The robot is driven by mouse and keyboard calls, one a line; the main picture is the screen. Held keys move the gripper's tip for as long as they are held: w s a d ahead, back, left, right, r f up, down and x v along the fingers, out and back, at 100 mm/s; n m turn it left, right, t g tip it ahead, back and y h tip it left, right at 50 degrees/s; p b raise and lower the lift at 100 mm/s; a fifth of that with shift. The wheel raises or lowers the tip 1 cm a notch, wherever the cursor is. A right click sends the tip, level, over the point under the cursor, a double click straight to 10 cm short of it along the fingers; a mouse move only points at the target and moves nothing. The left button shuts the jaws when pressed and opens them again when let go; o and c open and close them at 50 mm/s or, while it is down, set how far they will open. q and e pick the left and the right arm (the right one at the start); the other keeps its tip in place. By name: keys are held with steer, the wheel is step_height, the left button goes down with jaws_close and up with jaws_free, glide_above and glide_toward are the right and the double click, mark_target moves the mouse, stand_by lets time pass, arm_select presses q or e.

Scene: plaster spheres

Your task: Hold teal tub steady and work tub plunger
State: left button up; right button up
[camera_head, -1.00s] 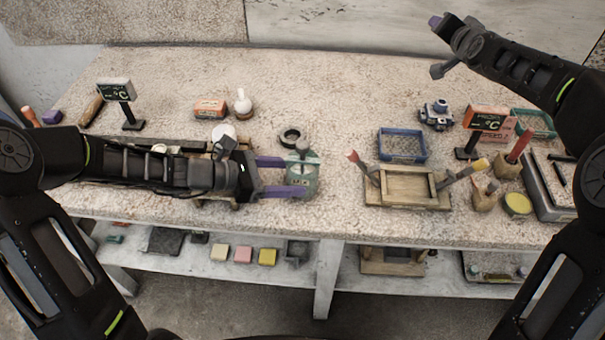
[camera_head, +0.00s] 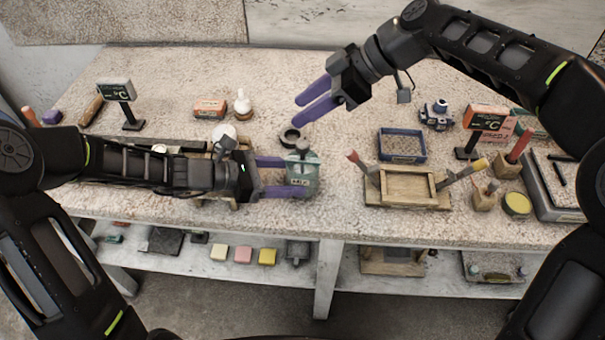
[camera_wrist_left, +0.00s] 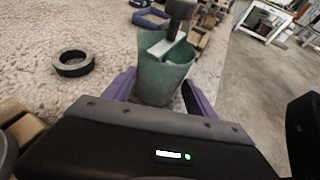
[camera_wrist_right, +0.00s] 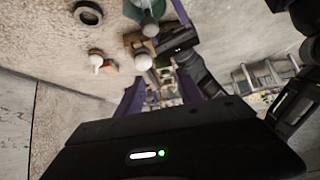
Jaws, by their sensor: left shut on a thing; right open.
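The teal tub (camera_head: 303,181) stands near the front edge of the table, upright. My left gripper (camera_head: 296,177) is shut on it, with one purple finger on each side; the left wrist view shows the tub (camera_wrist_left: 160,85) between the fingers. The plunger (camera_head: 303,147), with a dark grey knob and a stem, rises from the tub's open top; it also shows in the left wrist view (camera_wrist_left: 178,12). My right gripper (camera_head: 297,111) is open and empty, above the table behind the tub, fingers pointing lower left, apart from the plunger.
A dark ring (camera_head: 290,137) lies behind the tub. A white flask (camera_head: 242,103) and an orange box (camera_head: 210,108) stand farther back. The table's back middle is clear.

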mark_target(307, 148)
steer(key=shift+f, duration=0.1)
stand_by(0.3)
steer(key=shift+f, duration=5.5)
steer(key=shift+c, duration=0.2)
jaws_close()
